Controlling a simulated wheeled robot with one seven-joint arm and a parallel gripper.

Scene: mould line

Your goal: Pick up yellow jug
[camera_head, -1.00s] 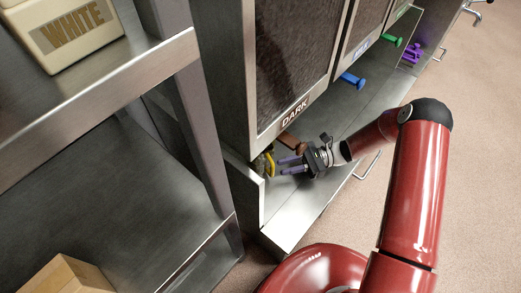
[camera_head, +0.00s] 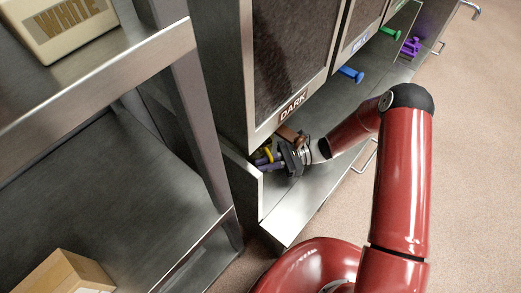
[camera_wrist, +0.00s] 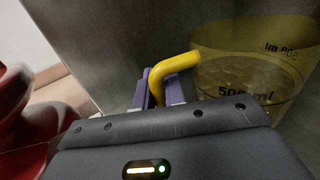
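The yellow jug is a clear yellow-tinted measuring jug (camera_wrist: 285,38) with a solid yellow handle (camera_wrist: 176,65) and black volume marks, at the right of the wrist view. It holds some liquid-looking content. In the wrist view the fingers (camera_wrist: 158,92) straddle the handle's hanging part. They look open, and firm contact on both sides is not visible.
The jug stands in a metal trough (camera_head: 305,195) below the dispenser labelled DARK (camera_head: 292,105), with a brown tap (camera_head: 288,135) close above my gripper. A metal side wall (camera_head: 242,185) stands close by. A shelf rack (camera_head: 95,185) is at left; blue (camera_head: 351,75) and green (camera_head: 390,33) taps lie farther along.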

